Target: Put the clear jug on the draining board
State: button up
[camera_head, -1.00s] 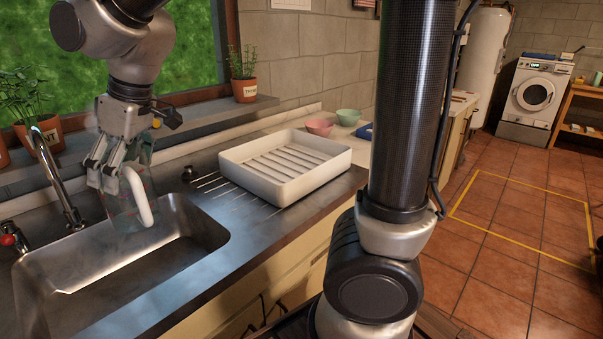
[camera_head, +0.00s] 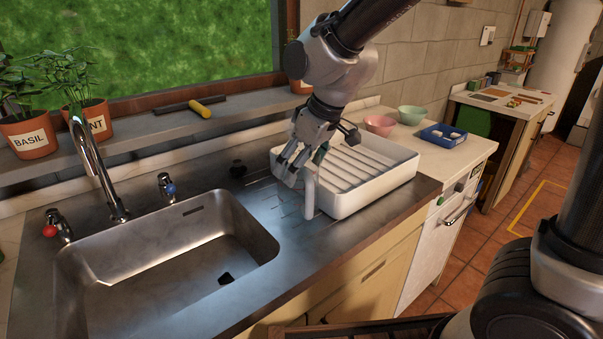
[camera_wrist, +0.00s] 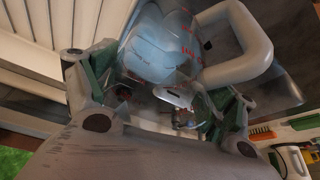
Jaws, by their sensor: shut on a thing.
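My gripper (camera_head: 298,163) is shut on the clear jug, just at the left side of the white ribbed tray. The jug's pale curved handle (camera_head: 309,194) stands out in front of the tray's near left corner; the fingers mostly hide its see-through body. In the wrist view the jug (camera_wrist: 160,45), with red markings, sits between the fingers, its handle to the right. The steel draining board (camera_head: 292,222) with grooves lies right of the sink, beneath the jug. Whether the jug touches it I cannot tell. The white tray (camera_head: 378,192) stands on the board's right part.
The sink basin (camera_head: 165,255) is open and empty at the left, with a tall tap (camera_head: 92,165) behind it. Pink (camera_head: 380,125) and green (camera_head: 411,115) bowls and a blue tray (camera_head: 443,137) stand beyond the white tray. Potted herbs (camera_head: 30,138) line the sill.

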jog(key=shift+f, duration=1.25)
jog(key=o, duration=1.9)
jog(key=v, duration=1.2)
jog(key=s+d+r+m+t+h, duration=0.1)
jog(key=s+d+m, duration=0.15)
jog(key=d, duration=0.65)
jog(key=s+d+m+h, duration=0.1)
jog(key=s+d+m, duration=0.15)
jog(key=d, duration=0.65)
jog(key=s+d+f+m+h, duration=0.1)
jog(key=s+d+f+m, duration=0.1)
jog(key=s+d+m, duration=0.3)
jog(key=s+d, duration=0.3)
jog(key=d, duration=0.2)
jog(key=shift+s+d+h, duration=0.25)
jog(key=shift+d+h, duration=0.05)
jog(key=shift+d, duration=0.05)
jog(key=shift+f, duration=0.1)
